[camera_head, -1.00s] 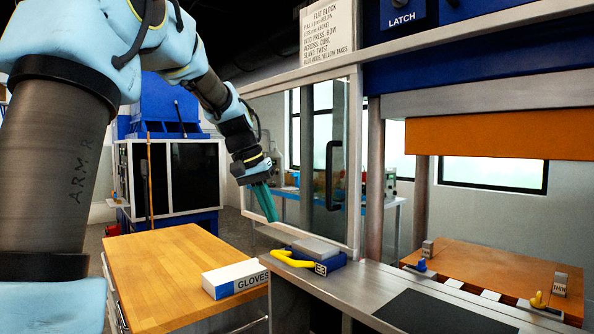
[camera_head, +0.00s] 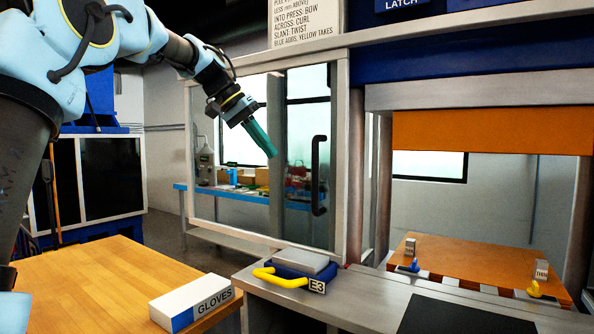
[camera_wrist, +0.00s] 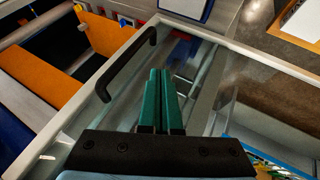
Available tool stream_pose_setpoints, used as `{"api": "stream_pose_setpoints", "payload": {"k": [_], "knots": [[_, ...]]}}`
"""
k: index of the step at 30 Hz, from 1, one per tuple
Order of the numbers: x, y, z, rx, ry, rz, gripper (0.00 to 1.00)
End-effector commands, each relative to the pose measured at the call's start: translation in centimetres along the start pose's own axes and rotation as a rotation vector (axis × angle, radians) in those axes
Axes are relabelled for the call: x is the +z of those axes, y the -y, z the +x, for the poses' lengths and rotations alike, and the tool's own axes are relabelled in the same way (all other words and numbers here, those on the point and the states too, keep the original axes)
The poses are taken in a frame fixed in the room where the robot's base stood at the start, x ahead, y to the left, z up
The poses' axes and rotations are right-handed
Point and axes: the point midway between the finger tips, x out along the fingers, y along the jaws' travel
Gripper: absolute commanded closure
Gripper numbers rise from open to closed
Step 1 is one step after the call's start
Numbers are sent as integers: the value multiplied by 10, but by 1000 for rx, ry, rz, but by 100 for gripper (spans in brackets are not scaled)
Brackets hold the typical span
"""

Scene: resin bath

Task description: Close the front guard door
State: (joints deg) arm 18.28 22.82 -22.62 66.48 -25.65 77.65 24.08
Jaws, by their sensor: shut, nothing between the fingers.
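The front guard door (camera_head: 342,110) is a clear pane in a pale metal frame, standing left of the press opening, which is uncovered. Its black bar handle (camera_head: 318,175) is upright near the pane's right edge. The door frame (camera_wrist: 92,104) and handle (camera_wrist: 125,66) also show in the wrist view. My gripper (camera_head: 271,150) has teal fingers, shut and empty, in front of the pane, left of the handle and apart from it. In the wrist view my gripper (camera_wrist: 160,72) points along the pane beside the handle, with a gap between; I cannot tell whether it touches the pane.
A blue block with a yellow handle (camera_head: 280,278), marked E3, sits on the metal ledge (camera_head: 375,290) below the door. A GLOVES box (camera_head: 195,302) lies on the wooden table (camera_head: 85,290). An orange platen (camera_head: 490,131) hangs above an orange lower plate (camera_head: 470,262) bearing small pieces.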

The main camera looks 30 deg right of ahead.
Motion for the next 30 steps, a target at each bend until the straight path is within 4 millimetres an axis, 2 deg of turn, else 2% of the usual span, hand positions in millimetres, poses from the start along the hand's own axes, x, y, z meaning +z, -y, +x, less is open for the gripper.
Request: {"api": "stream_pose_setpoints", "payload": {"k": [10, 12, 18, 30], "knots": [[0, -1, 71, 1, 4, -2, 100], [-1, -13, 74, 0, 2, 2, 100], [0, -31, 86, -1, 1, -1, 100], [0, -34, 90, -2, -1, -2, 100]]}}
